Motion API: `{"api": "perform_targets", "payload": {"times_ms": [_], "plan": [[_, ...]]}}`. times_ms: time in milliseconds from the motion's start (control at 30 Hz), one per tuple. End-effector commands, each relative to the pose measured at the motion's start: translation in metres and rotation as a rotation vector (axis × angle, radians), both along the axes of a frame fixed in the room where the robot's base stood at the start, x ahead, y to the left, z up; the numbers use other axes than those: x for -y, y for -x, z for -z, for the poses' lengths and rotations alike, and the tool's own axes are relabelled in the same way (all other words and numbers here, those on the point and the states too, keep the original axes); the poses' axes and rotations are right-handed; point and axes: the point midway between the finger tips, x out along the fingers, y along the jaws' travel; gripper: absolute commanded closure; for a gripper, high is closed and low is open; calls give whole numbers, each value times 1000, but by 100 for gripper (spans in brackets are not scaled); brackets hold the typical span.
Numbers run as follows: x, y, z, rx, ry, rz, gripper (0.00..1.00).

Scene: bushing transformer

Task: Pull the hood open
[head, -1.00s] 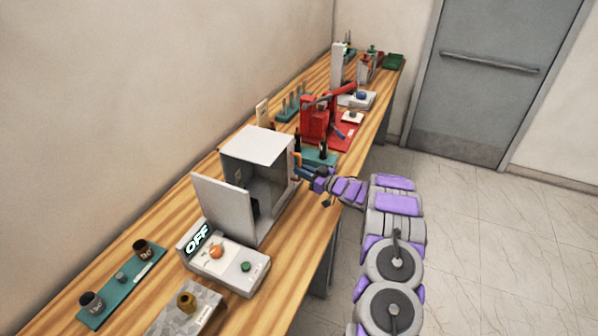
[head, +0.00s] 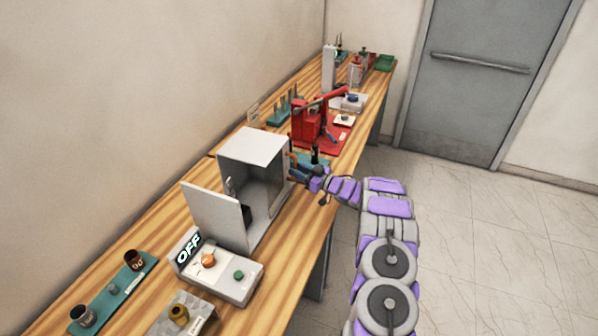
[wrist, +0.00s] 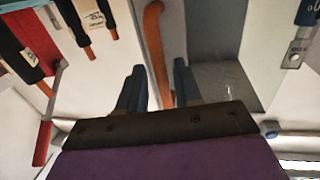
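The hood is a pale grey box (head: 258,147) on the wooden bench, with its front side open and a dark interior visible. A flat grey panel (head: 215,215) stands at its left front. An orange curved handle (wrist: 153,45) shows in the wrist view, beside the box's right side in the head view. My gripper (wrist: 158,85) has its two dark blue fingers apart. The handle runs between or just beyond them; contact cannot be told. In the head view my gripper (head: 300,168) is at the right side of the box and its fingertips are small there.
A control unit marked OFF (head: 225,272) stands before the box. A red press (head: 310,122) and teal racks stand behind it. A teal tray (head: 120,290) with jars lies at front left. The floor right of the bench is clear.

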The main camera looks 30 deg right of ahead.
Motion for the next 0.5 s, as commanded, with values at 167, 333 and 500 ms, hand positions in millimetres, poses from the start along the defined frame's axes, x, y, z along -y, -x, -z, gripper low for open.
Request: {"api": "perform_targets", "payload": {"times_ms": [167,333,500], "plan": [[-1,0,0,-1,0,-1,60],[0,2,0,-1,0,0,60],[11,19,0,-3,1,3,60]]}}
